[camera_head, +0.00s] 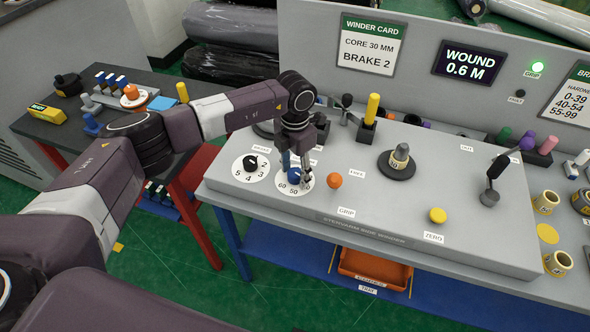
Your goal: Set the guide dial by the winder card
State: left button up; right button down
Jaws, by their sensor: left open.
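The winder card (368,47) hangs on the back panel and reads "CORE 30 MM" and "BRAKE 2". A white dial with a blue knob (293,175) sits on the front left of the grey console; its numbers 60 and 50 show, and its other marks are hidden by my gripper. I cannot tell where its knob points. My left gripper (296,171) is open and points down over this dial, with its fingers around the blue knob; contact is unclear. A second white dial with a black knob (251,162) is just left of it, numbered 2 to 5. My right gripper is out of view.
An orange knob (334,180), a yellow button (438,215) and a black lever (492,180) stand on the console. A yellow peg (371,108) rises behind. A display (467,63) reads "WOUND 0.6 M" beside a lit green lamp (538,67). An orange tray (375,268) is below.

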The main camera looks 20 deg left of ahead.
pick_arm(q)
jog(key=c, duration=1.2)
jog(key=shift+o, duration=0.2)
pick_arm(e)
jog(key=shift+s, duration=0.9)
pick_arm(q)
jog(key=shift+n, duration=0.4)
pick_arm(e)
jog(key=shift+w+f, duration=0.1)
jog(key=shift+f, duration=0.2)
pick_arm(q)
jog(key=shift+f+n+b, duration=0.1)
jog(key=shift+n+b, duration=0.5)
jog(key=n+b, duration=0.1)
jog(key=n, duration=0.1)
jog(key=shift+n, duration=0.3)
jog(key=n+b, duration=0.1)
jog(key=n, duration=0.2)
jog(key=shift+w, duration=0.1)
jog(key=shift+n+b, duration=0.4)
jog(key=shift+n, duration=1)
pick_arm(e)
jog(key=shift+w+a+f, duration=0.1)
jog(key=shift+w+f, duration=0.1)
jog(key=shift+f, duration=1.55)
pick_arm(q)
jog(key=shift+n, duration=0.3)
